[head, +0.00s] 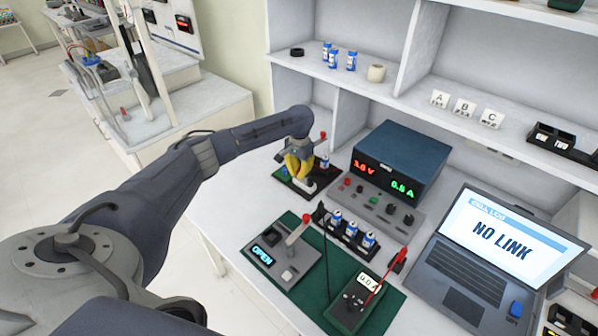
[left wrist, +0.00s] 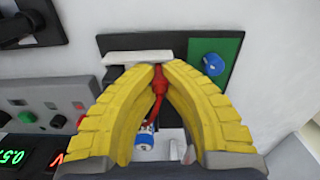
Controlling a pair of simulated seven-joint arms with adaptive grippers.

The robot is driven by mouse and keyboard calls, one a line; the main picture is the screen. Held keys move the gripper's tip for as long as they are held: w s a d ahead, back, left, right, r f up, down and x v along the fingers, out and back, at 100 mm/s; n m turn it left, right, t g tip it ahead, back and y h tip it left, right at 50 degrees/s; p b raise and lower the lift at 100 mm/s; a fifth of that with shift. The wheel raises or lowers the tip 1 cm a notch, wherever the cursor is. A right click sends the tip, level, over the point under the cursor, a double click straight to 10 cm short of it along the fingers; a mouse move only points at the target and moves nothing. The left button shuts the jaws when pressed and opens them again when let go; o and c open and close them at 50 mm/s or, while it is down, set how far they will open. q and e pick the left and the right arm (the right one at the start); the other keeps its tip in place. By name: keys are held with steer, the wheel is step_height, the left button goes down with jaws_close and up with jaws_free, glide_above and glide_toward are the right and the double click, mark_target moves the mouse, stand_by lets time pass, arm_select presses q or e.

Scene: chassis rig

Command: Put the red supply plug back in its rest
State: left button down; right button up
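My left gripper (head: 300,165) has yellow fingers and is low over a small black fixture base (head: 326,184) left of the power supply. In the left wrist view its fingertips (left wrist: 160,70) close in on both sides of the red supply plug (left wrist: 158,86). The plug's red tail curves toward a blue-and-white cell. In the head view a red end (head: 323,135) shows just behind the fingers. The plug's lower tip is hidden, so I cannot tell whether it is seated, and I cannot pick out its rest for certain. My right gripper is in neither view.
The blue power supply (head: 402,158) stands close right of the gripper. A green pad with a blue knob (left wrist: 211,64) and a white block (left wrist: 138,57) adjoin the fingers. A cell rack (head: 347,237), lever switch box (head: 282,260), meter and laptop (head: 490,262) stand nearer.

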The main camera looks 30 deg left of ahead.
mark_target(298, 171)
arm_select(q)
steer(key=shift+f, duration=0.1)
steer(key=c, duration=1.5)
jaws_free()
step_height(298, 171, up, 12)
steer(key=shift+f, duration=0.1)
